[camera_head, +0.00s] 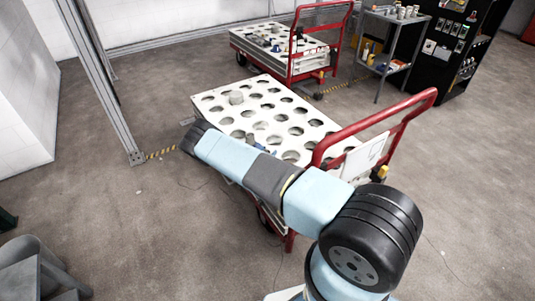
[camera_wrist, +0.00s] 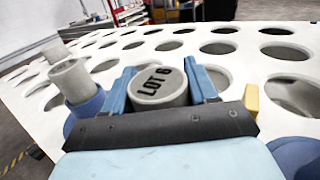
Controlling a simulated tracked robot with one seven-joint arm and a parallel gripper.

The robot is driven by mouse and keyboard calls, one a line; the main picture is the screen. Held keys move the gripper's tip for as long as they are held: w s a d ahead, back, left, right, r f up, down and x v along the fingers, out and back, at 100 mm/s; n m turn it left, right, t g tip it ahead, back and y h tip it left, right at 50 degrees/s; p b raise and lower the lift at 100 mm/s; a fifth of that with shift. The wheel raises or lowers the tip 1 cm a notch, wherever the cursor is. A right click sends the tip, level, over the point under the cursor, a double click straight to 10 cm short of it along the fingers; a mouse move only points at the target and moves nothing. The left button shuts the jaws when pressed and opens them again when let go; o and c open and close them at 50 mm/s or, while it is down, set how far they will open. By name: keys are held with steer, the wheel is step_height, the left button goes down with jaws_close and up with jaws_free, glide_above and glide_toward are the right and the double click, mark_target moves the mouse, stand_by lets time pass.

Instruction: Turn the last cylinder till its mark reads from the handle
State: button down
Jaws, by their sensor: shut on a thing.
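In the wrist view, my gripper (camera_wrist: 162,88) is shut on a grey cylinder (camera_wrist: 157,84), with one blue finger on each side. The cylinder's top carries black letters, "LOT 6", which run upward to the right in this picture. A second grey cylinder (camera_wrist: 72,78) stands to the left; its top mark cannot be read. In the head view, a grey cylinder (camera_head: 236,97) shows on the white perforated cart top (camera_head: 283,89). The cart's red handle (camera_head: 399,118) rises at its near right end.
The white top has several round holes, many of them empty. A second cart (camera_head: 271,44) with a red handle stands behind, with a grey shelf (camera_head: 394,39) and a black cabinet (camera_head: 463,45) to its right. A metal post (camera_head: 103,80) stands left. Floor around is open.

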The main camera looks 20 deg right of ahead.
steer(key=shift+c, duration=1.2)
jaws_free()
steer(key=v, duration=1.4)
